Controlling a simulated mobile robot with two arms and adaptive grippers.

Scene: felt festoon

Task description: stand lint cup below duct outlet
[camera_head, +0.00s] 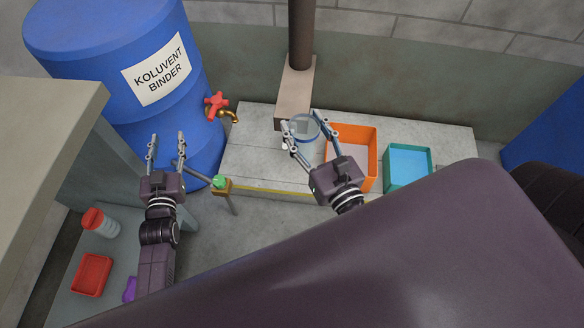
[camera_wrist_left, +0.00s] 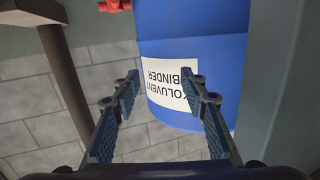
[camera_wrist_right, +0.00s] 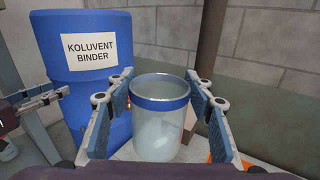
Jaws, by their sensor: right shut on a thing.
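The lint cup is a clear cup with a blue rim (camera_wrist_right: 160,125). In the head view the cup (camera_head: 304,131) is upright, close in front of the duct's base. My right gripper (camera_wrist_right: 160,84) is shut on it, with a finger at each side of the rim. Whether the cup's base touches the slab I cannot tell. The duct is a dark brown pipe (camera_head: 301,38) running down to a tan box-like piece (camera_head: 296,92) at the back of the slab; its opening is not clearly visible. My left gripper (camera_head: 167,136) is open and empty before the blue drum.
The concrete slab (camera_head: 252,150) carries an orange bin (camera_head: 367,150) and a teal bin (camera_head: 431,168) right of the cup. A blue drum (camera_head: 120,85) with a red-handled tap (camera_head: 217,105) stands left. A red tray (camera_head: 92,274) and red-lidded jar (camera_head: 99,222) lie lower left.

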